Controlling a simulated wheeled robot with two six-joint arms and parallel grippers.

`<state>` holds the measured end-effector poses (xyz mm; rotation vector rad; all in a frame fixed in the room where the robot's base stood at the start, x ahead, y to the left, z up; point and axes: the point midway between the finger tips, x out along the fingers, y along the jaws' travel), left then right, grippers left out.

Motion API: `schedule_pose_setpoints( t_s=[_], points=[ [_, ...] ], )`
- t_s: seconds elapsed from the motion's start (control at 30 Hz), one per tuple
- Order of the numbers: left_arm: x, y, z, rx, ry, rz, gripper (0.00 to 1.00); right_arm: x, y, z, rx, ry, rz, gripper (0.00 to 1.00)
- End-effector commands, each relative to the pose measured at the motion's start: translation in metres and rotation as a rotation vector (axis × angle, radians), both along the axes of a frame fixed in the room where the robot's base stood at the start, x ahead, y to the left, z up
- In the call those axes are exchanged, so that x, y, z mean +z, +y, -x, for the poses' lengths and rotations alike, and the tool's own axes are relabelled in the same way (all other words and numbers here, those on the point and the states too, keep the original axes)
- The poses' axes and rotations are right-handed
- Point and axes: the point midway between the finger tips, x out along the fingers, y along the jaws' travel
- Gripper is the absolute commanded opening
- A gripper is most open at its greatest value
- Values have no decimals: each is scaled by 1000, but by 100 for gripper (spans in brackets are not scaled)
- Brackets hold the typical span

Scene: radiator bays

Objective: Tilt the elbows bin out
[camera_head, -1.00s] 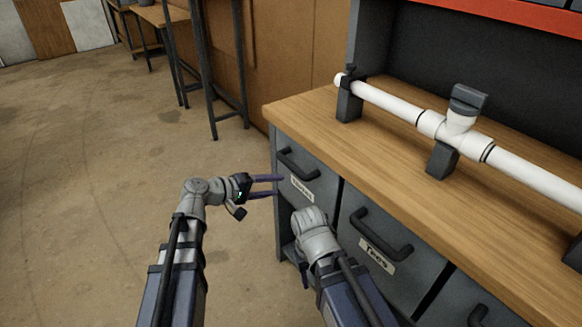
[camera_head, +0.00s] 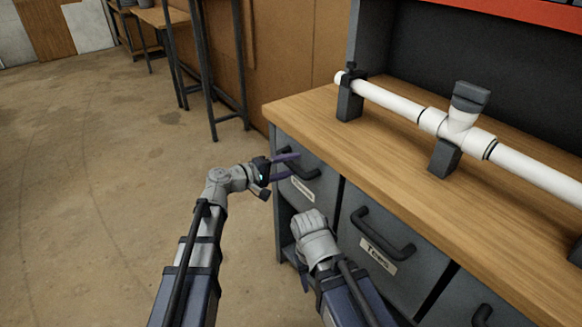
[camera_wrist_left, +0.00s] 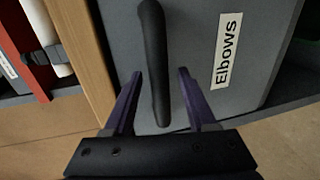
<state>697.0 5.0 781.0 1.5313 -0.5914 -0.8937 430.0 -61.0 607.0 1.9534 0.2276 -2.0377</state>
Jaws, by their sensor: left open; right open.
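The elbows bin (camera_head: 313,200) is a grey tilt-out front at the left end of the bench, and it looks shut. Its label reads "Elbows" in the left wrist view (camera_wrist_left: 227,50). Its dark bar handle (camera_head: 300,163) also shows in the left wrist view (camera_wrist_left: 155,60). My left gripper (camera_head: 287,167) is open at this handle. In the left wrist view its purple fingers (camera_wrist_left: 158,90) stand on either side of the handle's lower part, apart from it. My right gripper's fingers are mostly hidden behind its own wrist, low in front of the bins.
The tees bin (camera_head: 392,255) with its own handle is to the right. White pipe (camera_head: 400,105) with a tee fitting rests in dark holders on the wooden benchtop (camera_head: 400,150). The floor (camera_head: 110,180) at left is clear.

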Motion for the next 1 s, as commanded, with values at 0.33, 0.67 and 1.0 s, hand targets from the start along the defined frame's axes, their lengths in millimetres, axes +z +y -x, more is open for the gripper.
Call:
schedule_pose_setpoints(
  t_s=[0.33,0.67,1.0],
  points=[
    [-1,-4,-3,1,0,0,57,-1,0,0,0,0,0,50],
    [-1,-4,-3,1,0,0,23,-1,0,0,0,0,0,50],
    [-1,-4,-3,1,0,0,0,-1,0,0,0,0,0,50]
  ],
)
